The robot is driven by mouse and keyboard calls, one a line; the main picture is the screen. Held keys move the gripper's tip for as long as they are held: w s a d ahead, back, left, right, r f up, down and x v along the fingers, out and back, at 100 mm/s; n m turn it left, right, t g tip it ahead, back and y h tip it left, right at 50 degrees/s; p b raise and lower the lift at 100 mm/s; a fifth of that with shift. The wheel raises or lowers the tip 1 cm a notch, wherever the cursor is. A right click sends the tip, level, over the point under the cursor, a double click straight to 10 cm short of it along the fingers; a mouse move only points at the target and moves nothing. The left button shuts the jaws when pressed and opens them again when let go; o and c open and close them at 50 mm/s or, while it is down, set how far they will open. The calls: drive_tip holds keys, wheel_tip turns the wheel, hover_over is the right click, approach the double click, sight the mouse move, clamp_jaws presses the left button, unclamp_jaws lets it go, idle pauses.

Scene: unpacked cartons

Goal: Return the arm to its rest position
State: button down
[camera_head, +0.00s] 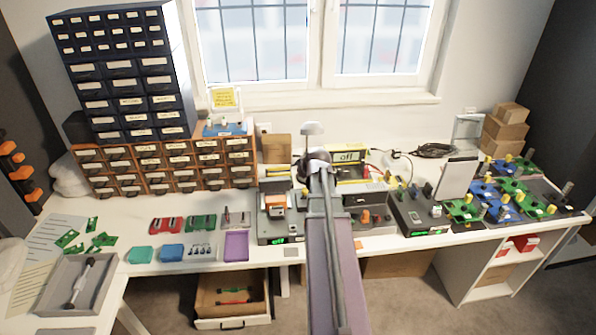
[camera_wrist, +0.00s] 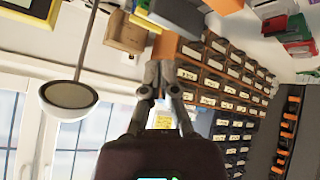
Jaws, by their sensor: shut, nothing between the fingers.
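My arm (camera_head: 330,235) reaches from the bottom middle of the head view out over the workbench. Its dark far end (camera_head: 318,156) is over the back of the bench, below the window. The gripper fingers cannot be made out clearly in the head view. In the wrist view my gripper (camera_wrist: 161,90) shows in the middle, its two fingers close together with nothing between them. The wrist picture is turned upside down, with drawers and window beyond the fingers. No object is in my grip.
The workbench (camera_head: 270,252) carries electronic devices (camera_head: 425,220), green boards (camera_head: 462,210) and small trays (camera_head: 236,246). Drawer cabinets (camera_head: 130,75) stand at the back left. A round-headed lamp (camera_wrist: 68,96) is close beside my gripper. An open drawer (camera_head: 232,322) juts out below the bench.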

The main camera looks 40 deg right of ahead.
drive_tip(key=shift+s+a+r, duration=0.1)
drive_tip(key=shift+s+r, duration=0.2)
idle(0.5)
drive_tip(key=a+f+g+y, duration=0.1)
drive_tip(key=a+f+g, duration=0.1)
drive_tip(key=a, duration=1)
drive_tip(key=a+f+g+y, duration=0.2)
drive_tip(key=a, duration=1)
drive_tip(key=s+a+g, duration=0.2)
drive_tip(key=s+a, duration=0.2)
drive_tip(key=a, duration=0.5)
drive_tip(key=s+a+g, duration=0.2)
drive_tip(key=s+a, duration=0.2)
drive_tip(key=a, duration=0.4)
drive_tip(key=shift+a+f+m+h, duration=0.3)
drive_tip(key=shift+a+f+m, duration=0.1)
drive_tip(key=shift+f, duration=0.05)
drive_tip(key=shift+w, duration=0.1)
